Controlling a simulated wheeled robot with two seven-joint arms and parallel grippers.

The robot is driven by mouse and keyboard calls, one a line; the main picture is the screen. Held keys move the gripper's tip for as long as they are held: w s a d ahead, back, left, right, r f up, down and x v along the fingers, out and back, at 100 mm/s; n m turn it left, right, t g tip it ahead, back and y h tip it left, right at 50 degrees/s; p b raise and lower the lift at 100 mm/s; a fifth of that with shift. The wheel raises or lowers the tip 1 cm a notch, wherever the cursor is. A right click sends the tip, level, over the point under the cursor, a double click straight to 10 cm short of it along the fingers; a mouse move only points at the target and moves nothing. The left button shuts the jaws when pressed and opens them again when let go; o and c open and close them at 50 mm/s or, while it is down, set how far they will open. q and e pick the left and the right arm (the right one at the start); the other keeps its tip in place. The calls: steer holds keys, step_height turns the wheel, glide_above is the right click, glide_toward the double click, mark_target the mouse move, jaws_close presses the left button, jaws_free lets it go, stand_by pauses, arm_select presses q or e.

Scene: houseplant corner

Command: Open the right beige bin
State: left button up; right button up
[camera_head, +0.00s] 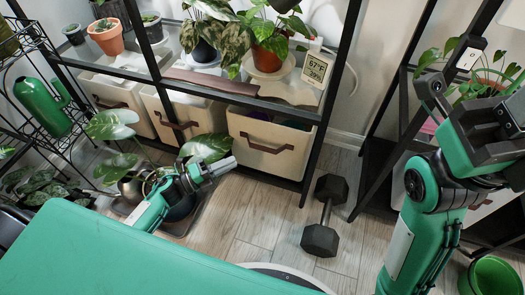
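The right beige bin (247,125) stands on the lower level of the black shelf unit. Its front bears a brown handle (270,147), and white and dark contents show at its top under the shelf board.
Two more beige bins (112,92) (163,114) stand to the left. Potted plants and a small thermometer display (317,68) are on the shelf above. A black dumbbell (323,218) lies on the wooden floor. A green bucket (492,277) stands at lower right. Floor before the right bin is partly clear.

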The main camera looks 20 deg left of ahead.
mark_target(262, 148)
arm_select(q)
steer(key=b+x, duration=0.3)
steer(key=x, duration=0.8)
steer(key=shift+w+d, duration=0.25)
steer(key=shift+w, duration=0.05)
jaws_close()
